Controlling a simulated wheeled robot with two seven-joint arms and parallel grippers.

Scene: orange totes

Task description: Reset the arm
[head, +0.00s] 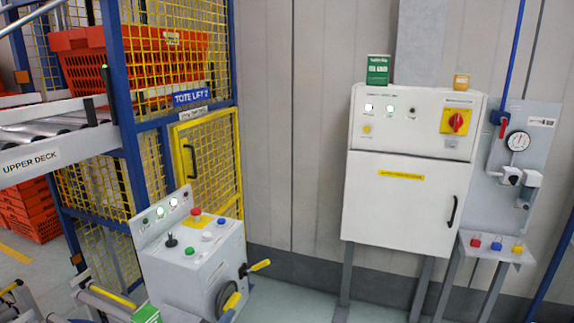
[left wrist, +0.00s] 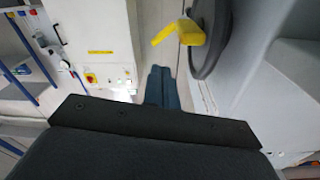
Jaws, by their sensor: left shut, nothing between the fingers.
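My left gripper (left wrist: 160,70) shows in the left wrist view with its two dark teal fingers closed together and nothing between them. The fingertips point past a dark handwheel (left wrist: 212,38) with a yellow handle (left wrist: 182,32), and appear apart from both. In the head view I cannot make out the left gripper clearly. There, the handwheel (head: 226,298) is on the side of a grey control console (head: 190,262), low in the picture. My right gripper is in neither view.
A white cabinet (head: 405,205) stands against the wall; it also shows in the left wrist view (left wrist: 105,42). A gauge panel (head: 530,150) is to its right. The caged tote lift (head: 180,97) and orange totes (head: 135,60) are at left. Floor shows between console and cabinet.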

